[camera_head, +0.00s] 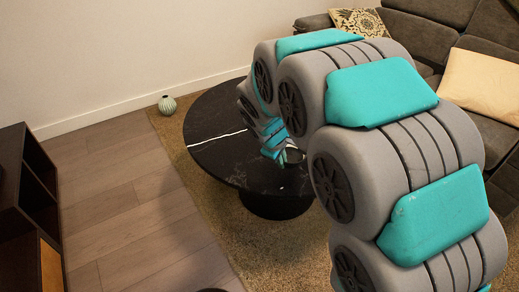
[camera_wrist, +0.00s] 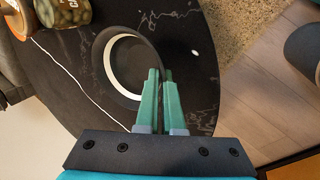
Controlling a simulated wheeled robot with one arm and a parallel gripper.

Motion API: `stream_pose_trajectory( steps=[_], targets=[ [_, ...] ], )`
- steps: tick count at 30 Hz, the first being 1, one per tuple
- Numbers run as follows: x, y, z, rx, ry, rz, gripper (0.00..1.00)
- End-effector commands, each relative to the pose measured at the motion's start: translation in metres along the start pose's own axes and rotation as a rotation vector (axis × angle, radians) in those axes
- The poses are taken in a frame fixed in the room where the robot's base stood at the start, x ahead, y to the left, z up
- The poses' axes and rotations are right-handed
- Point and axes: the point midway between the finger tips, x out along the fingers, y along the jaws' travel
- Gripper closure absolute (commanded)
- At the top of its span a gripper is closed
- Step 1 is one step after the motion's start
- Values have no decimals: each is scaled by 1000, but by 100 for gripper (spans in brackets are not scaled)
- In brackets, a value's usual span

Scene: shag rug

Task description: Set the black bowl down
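The black bowl (camera_wrist: 108,42) shows in the wrist view with a dark rim and a pale ring inside, over the black marble table (camera_wrist: 70,95). My gripper (camera_wrist: 159,72) has its green fingers close together on the bowl's right rim, shut on it. In the head view my gripper (camera_head: 281,150) is over the front right part of the round table (camera_head: 215,150), with the bowl (camera_head: 294,156) at its fingers, partly hidden. I cannot tell whether the bowl's base touches the table.
A jar with a label (camera_wrist: 63,12) stands on the table beyond the bowl, at the upper left of the wrist view. A sofa (camera_head: 440,35) is behind, a dark cabinet (camera_head: 25,200) at left, and a vase (camera_head: 167,105) on the floor.

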Motion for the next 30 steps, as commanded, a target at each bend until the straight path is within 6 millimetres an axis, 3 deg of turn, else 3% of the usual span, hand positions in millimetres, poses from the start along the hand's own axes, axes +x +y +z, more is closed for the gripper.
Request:
stream_pose_trajectory(
  steps=[15,24,30],
  targets=[
    [20,26,-90,-2,4,1,100],
    [27,30,-105,-1,1,1,100],
    [49,20,-102,-2,-4,-2,100]
  ],
)
